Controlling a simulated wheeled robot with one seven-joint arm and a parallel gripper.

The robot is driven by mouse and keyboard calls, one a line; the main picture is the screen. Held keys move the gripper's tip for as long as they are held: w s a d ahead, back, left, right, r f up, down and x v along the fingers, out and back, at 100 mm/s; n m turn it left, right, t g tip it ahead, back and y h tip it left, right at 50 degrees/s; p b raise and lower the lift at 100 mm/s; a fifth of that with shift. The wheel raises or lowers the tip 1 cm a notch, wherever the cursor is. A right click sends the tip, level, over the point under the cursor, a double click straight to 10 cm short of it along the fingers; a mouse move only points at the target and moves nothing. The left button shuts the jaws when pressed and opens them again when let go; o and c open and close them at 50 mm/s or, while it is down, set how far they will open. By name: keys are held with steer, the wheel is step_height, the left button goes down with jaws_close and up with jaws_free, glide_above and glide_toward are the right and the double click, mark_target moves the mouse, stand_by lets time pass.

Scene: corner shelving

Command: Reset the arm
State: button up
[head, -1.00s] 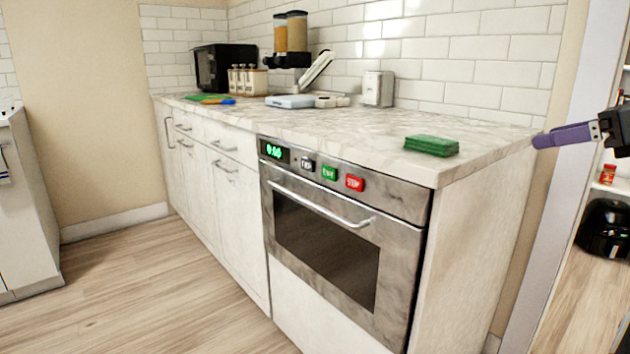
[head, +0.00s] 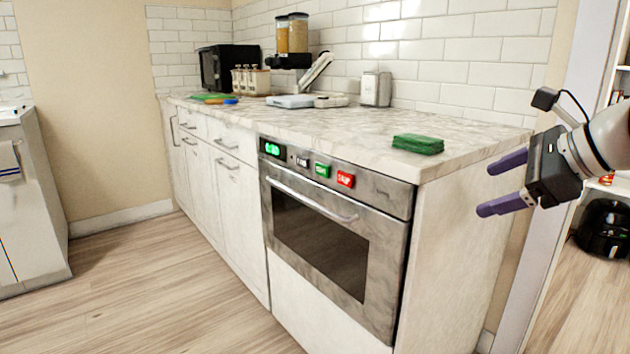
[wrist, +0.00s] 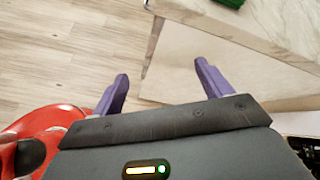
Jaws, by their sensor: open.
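My gripper (head: 486,190) is at the right of the head view, beside the right end of the counter. Its two purple fingers are spread apart, with nothing between them. The wrist view shows the same fingers (wrist: 163,82) open, with the floor and the counter's side panel beyond. A green sponge-like stack (head: 418,144) lies on the counter near its right end, apart from my gripper. A corner of it shows at the top of the wrist view.
The marble counter (head: 330,125) has an oven (head: 325,235) below it. A black microwave (head: 230,67), dispensers (head: 290,36) and a toaster-like box (head: 376,89) stand at the back. A black appliance (head: 603,228) is at far right. The floor (head: 150,300) in front is clear.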

steer(key=s+a+f+n+g+h, duration=0.1)
steer(key=s+a+f+n+h, duration=0.1)
steer(key=s+a+f+n, duration=0.2)
steer(key=s+a+f+n+g+h+p, duration=0.1)
steer(key=s+a+f+n+h, duration=0.1)
steer(key=s+a+f+n, duration=0.2)
steer(key=s+a+f+n+h, duration=0.2)
steer(key=s+a+f+n, duration=0.2)
steer(key=s+f+n, duration=0.5)
step_height(320, 180, down, 7)
steer(key=n, duration=0.5)
steer(key=shift+a+n+g+p, duration=0.3)
steer(key=shift+g, duration=0.1)
